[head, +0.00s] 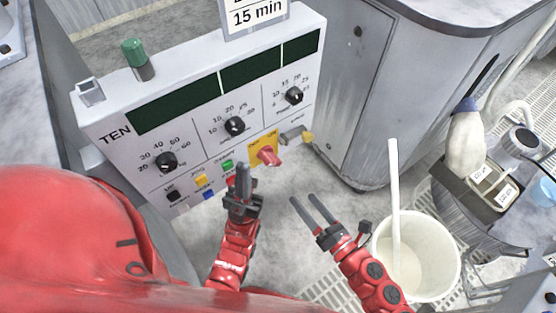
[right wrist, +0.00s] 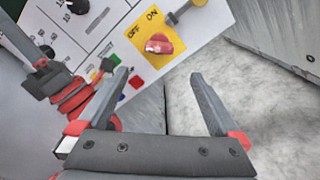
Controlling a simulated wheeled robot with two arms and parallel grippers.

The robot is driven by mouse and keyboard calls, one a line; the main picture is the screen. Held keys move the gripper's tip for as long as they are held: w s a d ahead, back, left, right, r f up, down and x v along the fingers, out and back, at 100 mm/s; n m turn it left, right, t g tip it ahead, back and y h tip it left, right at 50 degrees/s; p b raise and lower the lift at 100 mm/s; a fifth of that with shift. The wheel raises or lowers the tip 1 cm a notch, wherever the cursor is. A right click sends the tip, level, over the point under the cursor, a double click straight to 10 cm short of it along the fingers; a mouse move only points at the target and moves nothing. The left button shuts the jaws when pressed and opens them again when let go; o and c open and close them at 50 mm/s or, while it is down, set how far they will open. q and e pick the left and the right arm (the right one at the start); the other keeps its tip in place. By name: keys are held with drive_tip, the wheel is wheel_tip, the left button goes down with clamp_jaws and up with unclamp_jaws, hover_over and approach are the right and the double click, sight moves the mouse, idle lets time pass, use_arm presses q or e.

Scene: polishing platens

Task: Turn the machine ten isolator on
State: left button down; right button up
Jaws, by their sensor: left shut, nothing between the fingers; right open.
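The control panel marked TEN (head: 113,117) faces me in the head view. Its isolator is a red rotary handle (head: 268,155) on a yellow plate (head: 258,146), low on the panel's right. In the right wrist view the red handle (right wrist: 157,44) lies on the yellow plate (right wrist: 143,58) lettered OFF and ON; its handle points roughly sideways, and I cannot tell its exact setting. My left gripper (head: 243,178) is shut and empty, just below and left of the isolator. My right gripper (head: 312,208) is open and empty, below and right of the isolator; its fingers also show in the right wrist view (right wrist: 160,90).
Several dials and small coloured buttons (head: 227,166) sit left of the isolator. A key-like metal fitting with a yellow end (head: 307,137) is at its right. A white bucket (head: 440,235) with a stick (head: 394,190) stands at the right. A grey cabinet (head: 375,90) is behind.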

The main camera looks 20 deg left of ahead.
sight(275, 165)
drive_tip(key=x, duration=1.5)
drive_tip(key=shift+w+a, duration=0.15)
drive_tip(key=shift+a, duration=0.15)
drive_tip(key=c, duration=1.2)
drive_tip(key=shift+c, duration=0.2)
